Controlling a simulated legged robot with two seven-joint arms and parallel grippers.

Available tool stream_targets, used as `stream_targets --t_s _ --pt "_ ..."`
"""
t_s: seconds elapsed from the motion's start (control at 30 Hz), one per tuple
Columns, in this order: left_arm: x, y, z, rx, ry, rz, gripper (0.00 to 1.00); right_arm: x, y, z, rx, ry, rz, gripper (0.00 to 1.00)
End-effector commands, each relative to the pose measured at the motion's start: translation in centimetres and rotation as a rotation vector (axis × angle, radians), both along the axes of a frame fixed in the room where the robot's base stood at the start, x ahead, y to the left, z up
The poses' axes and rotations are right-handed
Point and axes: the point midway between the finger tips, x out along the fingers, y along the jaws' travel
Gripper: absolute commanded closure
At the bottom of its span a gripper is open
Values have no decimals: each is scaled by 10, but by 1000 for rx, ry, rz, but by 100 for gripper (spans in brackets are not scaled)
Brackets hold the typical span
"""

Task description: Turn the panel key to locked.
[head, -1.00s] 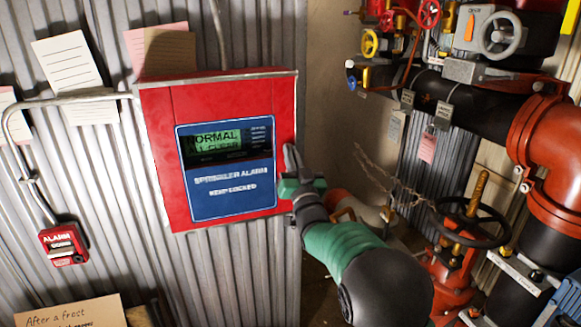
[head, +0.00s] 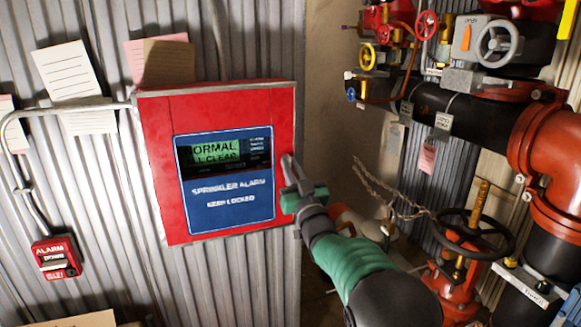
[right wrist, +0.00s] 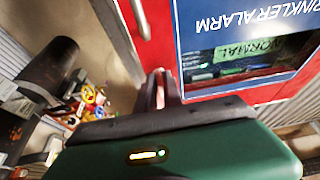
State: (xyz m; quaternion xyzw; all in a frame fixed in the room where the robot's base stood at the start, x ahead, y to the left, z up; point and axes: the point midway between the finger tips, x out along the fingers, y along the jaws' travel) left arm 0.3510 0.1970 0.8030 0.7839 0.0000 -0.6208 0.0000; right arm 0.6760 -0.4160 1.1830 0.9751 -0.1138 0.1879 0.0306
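The red sprinkler alarm panel (head: 158,165) hangs on the corrugated wall, with a blue front plate (head: 228,212) reading "KEEP LOCKED" and a lit green display (head: 214,152) reading normal, all clear. My right gripper (head: 288,160) is at the panel's right edge, fingers pointing up along its red front. In the right wrist view its fingers (right wrist: 162,86) are close together over the red border beside the blue plate. I cannot tell whether they hold anything. I cannot make out the key in either view. My left gripper is not in view.
A red alarm box (head: 56,258) hangs at lower left on a grey conduit. Paper notes (head: 68,70) are on the wall. To the right stand a black handwheel (head: 470,233), red and black pipes (head: 540,150) and small valves. A silver handle (right wrist: 141,19) shows on the panel's red face.

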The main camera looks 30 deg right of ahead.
Motion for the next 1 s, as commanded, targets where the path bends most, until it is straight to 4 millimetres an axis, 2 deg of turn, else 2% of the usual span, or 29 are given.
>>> stream_targets --t_s 0.03,0.1,0.47,0.57,1.0 --pt "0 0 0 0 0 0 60 0 0 1 0 -2 0 81" --pt "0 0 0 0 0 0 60 -1 0 2 0 -4 0 73" --pt "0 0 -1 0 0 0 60 -6 1 2 0 -8 0 73" --pt "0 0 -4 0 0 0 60 -20 4 -5 1 -7 -1 73" --pt "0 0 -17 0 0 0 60 -128 29 -53 1 -6 -1 73"
